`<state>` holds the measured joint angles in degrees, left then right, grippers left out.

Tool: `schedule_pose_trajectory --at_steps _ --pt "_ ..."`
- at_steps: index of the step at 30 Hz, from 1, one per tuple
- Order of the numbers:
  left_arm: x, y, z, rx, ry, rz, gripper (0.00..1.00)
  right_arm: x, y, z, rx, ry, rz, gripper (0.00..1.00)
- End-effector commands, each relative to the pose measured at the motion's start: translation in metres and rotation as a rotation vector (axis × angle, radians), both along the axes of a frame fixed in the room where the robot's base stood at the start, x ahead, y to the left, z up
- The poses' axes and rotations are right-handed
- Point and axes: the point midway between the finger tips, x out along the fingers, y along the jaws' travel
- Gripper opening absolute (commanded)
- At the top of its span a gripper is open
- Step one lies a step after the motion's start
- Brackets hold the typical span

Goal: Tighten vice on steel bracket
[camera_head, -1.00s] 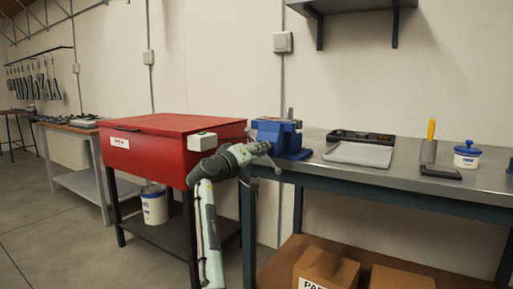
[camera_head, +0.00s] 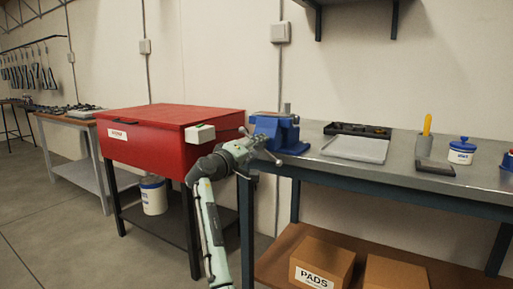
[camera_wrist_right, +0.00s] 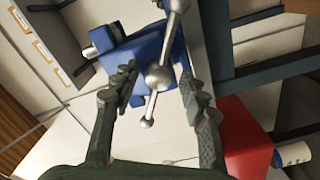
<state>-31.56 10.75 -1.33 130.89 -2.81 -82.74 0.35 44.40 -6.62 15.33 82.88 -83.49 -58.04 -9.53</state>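The blue vice (camera_head: 284,137) stands at the left end of the steel-topped workbench. A small grey upright piece, likely the steel bracket (camera_head: 287,109), sticks up from its jaws. The vice's silver handle (camera_head: 269,157) is at its front left; its bar and round hub (camera_wrist_right: 158,78) show in the right wrist view. My right gripper (camera_head: 258,148) is at the handle. In the right wrist view its two dark fingers (camera_wrist_right: 162,95) are apart, one on each side of the handle bar. I cannot tell whether they touch it. The bracket is not clear in that view. My left gripper is not in view.
A red chest (camera_head: 150,135) on black legs stands left of the bench, close to my right arm. On the bench are a black tray (camera_head: 357,130), a grey sheet (camera_head: 355,149), a yellow-handled tool (camera_head: 425,137) and a white tub (camera_head: 461,153). Boxes (camera_head: 320,267) sit on the lower shelf.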

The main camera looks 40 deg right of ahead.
Motion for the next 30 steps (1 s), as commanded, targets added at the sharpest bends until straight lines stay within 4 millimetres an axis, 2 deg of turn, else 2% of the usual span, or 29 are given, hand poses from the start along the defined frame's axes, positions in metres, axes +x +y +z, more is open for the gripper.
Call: schedule_pose_trajectory --at_steps 7,11,14,24,30 --pt "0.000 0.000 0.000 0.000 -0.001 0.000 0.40 0.000 0.000 0.001 0.000 -0.002 -0.001 0.46" --pt "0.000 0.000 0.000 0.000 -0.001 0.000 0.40 -0.003 0.007 0.001 -0.001 -0.003 0.001 0.46" --pt "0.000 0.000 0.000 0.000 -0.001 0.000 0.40 -0.009 0.021 0.001 0.000 -0.003 0.002 0.46" --pt "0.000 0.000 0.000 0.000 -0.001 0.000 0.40 -0.036 0.087 0.000 0.000 -0.001 0.002 0.46" --pt "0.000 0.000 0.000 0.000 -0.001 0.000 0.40 -0.045 0.107 0.000 0.000 0.000 0.000 0.46"
